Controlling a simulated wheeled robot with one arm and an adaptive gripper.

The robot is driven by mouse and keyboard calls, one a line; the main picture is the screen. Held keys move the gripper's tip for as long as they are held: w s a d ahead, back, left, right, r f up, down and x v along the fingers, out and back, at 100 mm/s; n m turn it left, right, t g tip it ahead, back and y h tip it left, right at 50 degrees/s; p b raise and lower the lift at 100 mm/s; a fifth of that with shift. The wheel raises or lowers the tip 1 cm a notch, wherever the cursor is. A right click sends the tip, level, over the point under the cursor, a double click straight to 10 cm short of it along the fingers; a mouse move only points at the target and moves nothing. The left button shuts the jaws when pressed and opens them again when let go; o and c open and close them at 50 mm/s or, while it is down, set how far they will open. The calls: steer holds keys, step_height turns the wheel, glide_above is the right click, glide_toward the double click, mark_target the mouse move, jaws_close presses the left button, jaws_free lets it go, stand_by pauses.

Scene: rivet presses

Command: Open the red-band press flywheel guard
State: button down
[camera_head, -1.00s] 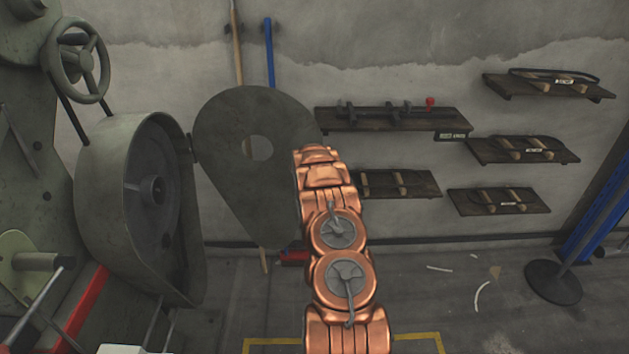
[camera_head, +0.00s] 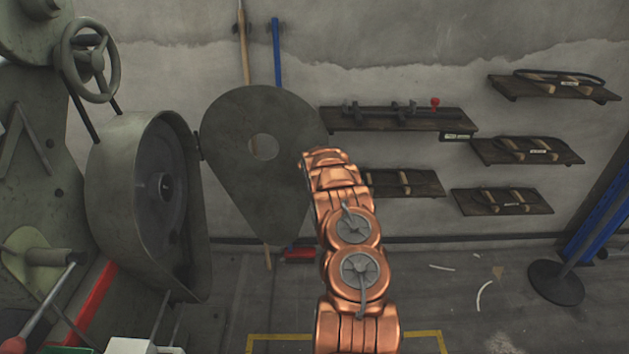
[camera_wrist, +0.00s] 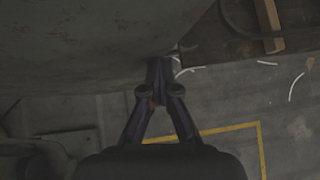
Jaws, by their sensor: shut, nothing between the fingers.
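The press's teardrop-shaped flywheel guard (camera_head: 235,128) is a grey-green plate with a round hole. It stands swung out to the right of the round housing (camera_head: 112,195), which is open and shows the hub inside. The guard joins the housing at the housing's right edge. A red band (camera_head: 92,304) shows low on the press. My copper arm stands in front of the guard's right edge; my gripper is hidden in the head view. In the wrist view my gripper (camera_wrist: 158,68) is shut and empty, its tips close to a broad grey-green surface (camera_wrist: 75,45), probably the guard; contact cannot be told.
A handwheel (camera_head: 88,62) is above the housing. Wall shelves (camera_head: 400,120) with tools hang at the right. A blue post on a round base (camera_head: 556,284) stands at far right. Yellow floor lines (camera_head: 290,337) cross open floor below, where white scraps lie.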

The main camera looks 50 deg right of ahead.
steer(key=shift+w+d+r, duration=0.15)
steer(key=shift+d+r, duration=0.25)
steer(key=shift+r, duration=0.25)
steer(key=s+a+r+b, duration=0.5)
steer(key=s+a+b, duration=0.2)
steer(key=a, duration=0.2)
steer(key=shift+s+r, duration=0.35)
steer(key=shift+r, duration=0.05)
steer(key=shift+a+r, duration=0.1)
